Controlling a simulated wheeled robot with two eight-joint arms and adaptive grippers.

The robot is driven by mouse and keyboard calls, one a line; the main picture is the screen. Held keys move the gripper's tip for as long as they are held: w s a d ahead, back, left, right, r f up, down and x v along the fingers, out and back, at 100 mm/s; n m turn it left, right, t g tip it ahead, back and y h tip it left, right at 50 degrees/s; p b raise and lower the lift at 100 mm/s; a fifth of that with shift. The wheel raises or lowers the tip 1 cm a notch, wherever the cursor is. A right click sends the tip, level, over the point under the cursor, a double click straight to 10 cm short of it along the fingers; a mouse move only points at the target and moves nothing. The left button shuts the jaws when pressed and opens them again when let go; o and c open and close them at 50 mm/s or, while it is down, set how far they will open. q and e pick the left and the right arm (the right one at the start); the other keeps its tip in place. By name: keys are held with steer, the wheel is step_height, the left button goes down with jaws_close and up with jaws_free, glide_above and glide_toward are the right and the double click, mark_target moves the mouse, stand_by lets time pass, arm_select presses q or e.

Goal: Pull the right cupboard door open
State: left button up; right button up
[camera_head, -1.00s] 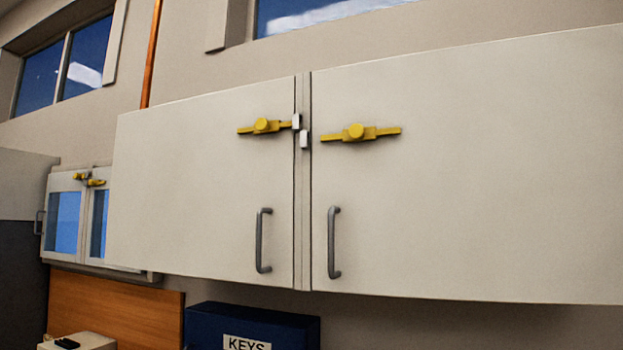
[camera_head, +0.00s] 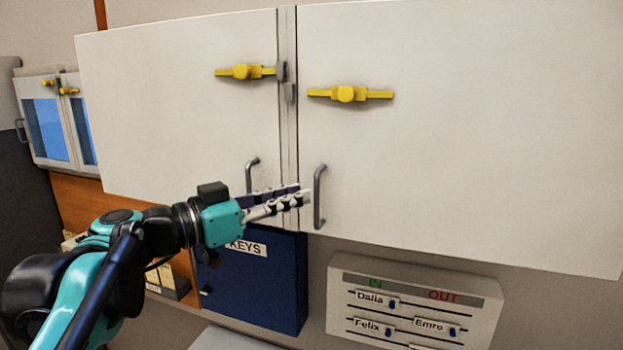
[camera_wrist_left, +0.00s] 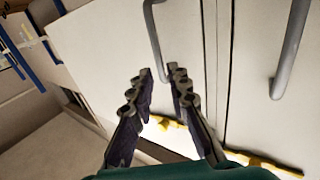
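The right cupboard door (camera_head: 460,130) is shut. Its grey vertical handle (camera_head: 320,197) is near its lower left corner, and a yellow latch (camera_head: 350,94) lies level above. My left gripper (camera_head: 307,196) reaches in from the left across the left door's lower edge, with its fingertips close to the right handle. The wrist view seems turned upside down, with the latches at the bottom. There the open fingers (camera_wrist_left: 160,75) point at the right door's handle (camera_wrist_left: 155,35), whose end shows between the tips. I cannot tell whether they touch. My right gripper is not in view.
The left door (camera_head: 180,100) is also shut, with its own handle (camera_head: 249,175) and yellow latch (camera_head: 245,71). Below are a blue key box (camera_head: 265,285) and a white in/out board (camera_head: 415,295). A smaller glazed cupboard (camera_head: 55,120) is at far left.

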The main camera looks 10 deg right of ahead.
mark_target(315, 191)
arm_select(q)
steer(key=p+x, duration=0.1)
steer(key=x, duration=0.4)
steer(key=shift+w+d, duration=0.15)
steer(key=shift+d, duration=0.15)
jaws_close()
